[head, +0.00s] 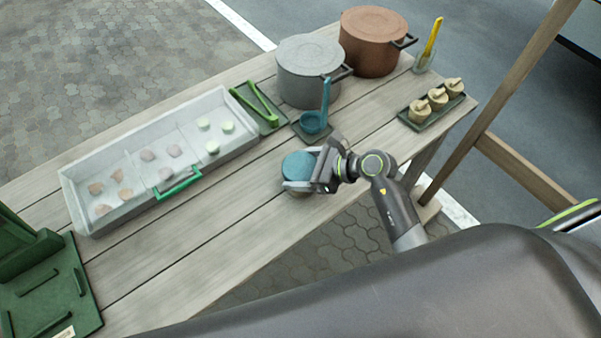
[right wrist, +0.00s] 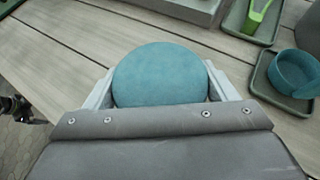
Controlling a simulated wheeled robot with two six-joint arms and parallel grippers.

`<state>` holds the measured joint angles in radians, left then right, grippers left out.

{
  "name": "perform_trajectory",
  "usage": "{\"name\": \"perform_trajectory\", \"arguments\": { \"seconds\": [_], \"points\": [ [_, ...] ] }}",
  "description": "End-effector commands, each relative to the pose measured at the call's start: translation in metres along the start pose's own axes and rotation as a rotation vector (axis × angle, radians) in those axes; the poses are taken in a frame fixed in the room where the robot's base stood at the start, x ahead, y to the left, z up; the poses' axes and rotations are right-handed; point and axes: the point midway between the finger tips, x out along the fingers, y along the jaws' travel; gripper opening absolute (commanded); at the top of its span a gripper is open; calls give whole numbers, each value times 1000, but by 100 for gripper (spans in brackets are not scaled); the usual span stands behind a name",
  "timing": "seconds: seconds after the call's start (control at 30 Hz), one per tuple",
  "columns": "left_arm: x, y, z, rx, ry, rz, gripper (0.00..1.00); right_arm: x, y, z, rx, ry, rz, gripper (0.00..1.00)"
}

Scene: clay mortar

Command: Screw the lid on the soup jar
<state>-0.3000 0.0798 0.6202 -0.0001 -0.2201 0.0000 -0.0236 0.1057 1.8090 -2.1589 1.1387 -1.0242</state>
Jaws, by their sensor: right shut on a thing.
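The teal round lid (head: 298,165) is at the front edge of the wooden table, and it fills the middle of the right wrist view (right wrist: 160,75). My right gripper (head: 300,172) is shut on the lid, with one finger on each side of it. A small tan part of the soup jar (head: 299,194) shows below the lid in the head view; the rest of the jar is hidden by the lid and the gripper. I cannot tell how tightly the lid sits on the jar. My left gripper is not in view.
A teal ladle (head: 313,121) on a tray, green tongs (head: 256,104), a grey pot (head: 308,75) and a brown pot (head: 372,42) stand behind. A partitioned clear-lidded container (head: 120,205) lies left. The table (head: 225,235) is bare left of the lid.

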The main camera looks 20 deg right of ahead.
Motion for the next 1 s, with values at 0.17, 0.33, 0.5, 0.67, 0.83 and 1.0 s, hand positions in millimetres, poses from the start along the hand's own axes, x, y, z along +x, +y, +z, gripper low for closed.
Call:
{"name": "perform_trajectory", "arguments": {
  "seconds": [0.17, 0.33, 0.5, 0.67, 0.83, 1.0],
  "points": [
    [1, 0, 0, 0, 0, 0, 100, -9, -1, 18, -6, -4, -2, 26],
    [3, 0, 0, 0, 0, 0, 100, -25, -1, 47, -9, -5, -3, 26],
    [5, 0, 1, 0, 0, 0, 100, -40, -1, 74, -8, -4, -2, 26],
    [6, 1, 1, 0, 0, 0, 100, -46, 0, 86, -4, -4, -1, 26],
    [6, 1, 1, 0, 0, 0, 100, -48, 0, 88, -1, -2, 0, 26],
    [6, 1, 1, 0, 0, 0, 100, -48, 0, 88, -1, -2, 0, 26]
  ]
}}
